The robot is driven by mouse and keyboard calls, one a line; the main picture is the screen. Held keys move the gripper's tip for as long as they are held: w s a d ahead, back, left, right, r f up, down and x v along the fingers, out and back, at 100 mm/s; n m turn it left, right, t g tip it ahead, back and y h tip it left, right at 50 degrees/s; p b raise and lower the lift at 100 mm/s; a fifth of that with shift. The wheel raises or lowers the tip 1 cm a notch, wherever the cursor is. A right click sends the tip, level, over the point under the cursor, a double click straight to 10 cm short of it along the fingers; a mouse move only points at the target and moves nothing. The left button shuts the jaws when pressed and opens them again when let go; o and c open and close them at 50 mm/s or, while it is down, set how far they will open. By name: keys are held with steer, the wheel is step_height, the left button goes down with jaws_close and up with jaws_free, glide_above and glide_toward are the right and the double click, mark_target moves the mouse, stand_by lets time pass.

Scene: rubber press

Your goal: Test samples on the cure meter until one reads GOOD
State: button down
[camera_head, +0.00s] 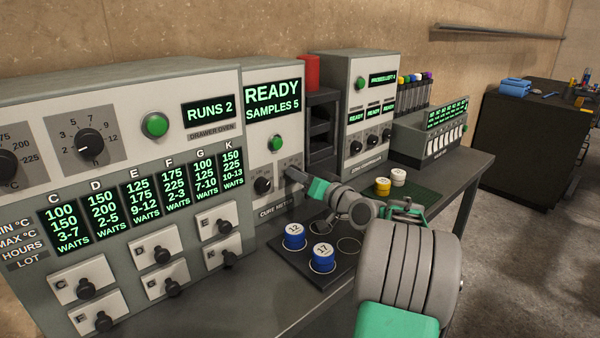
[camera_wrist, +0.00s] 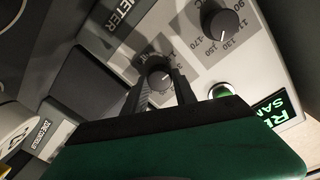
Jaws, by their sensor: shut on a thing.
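The cure meter (camera_head: 258,150) stands against the wall; its screen (camera_head: 273,103) reads READY, SAMPLES 5. Below are a green button (camera_head: 276,143) and a dark left knob (camera_head: 263,185). My gripper (camera_head: 292,178) is at the meter's right knob, largely hidden in the head view. In the wrist view the fingers (camera_wrist: 161,88) are shut on that right knob (camera_wrist: 158,77); the other knob (camera_wrist: 223,22) is free. Blue-sided samples numbered 12 (camera_head: 294,236) and 17 (camera_head: 322,257) sit on a dark tray (camera_head: 290,262). A yellow sample (camera_head: 383,187) and a white-topped one (camera_head: 398,176) stand beyond.
The drawer oven (camera_head: 212,133) at left shows RUNS 2, with knobs and several lettered drawers. A zone controller (camera_head: 355,95) and a unit with several green displays (camera_head: 440,125) stand farther right. My arm crosses the bench front. A dark cabinet (camera_head: 535,140) stands behind.

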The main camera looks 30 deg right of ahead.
steer(key=shift+m+p, duration=0.9)
steer(key=shift+m, duration=0.6)
steer(key=c, duration=1)
jaws_free()
steer(key=s, duration=0.7)
steer(key=shift+s+d+r+b, duration=0.15)
steer(key=shift+s+d+b, duration=0.2)
steer(key=shift+s+d, duration=0.05)
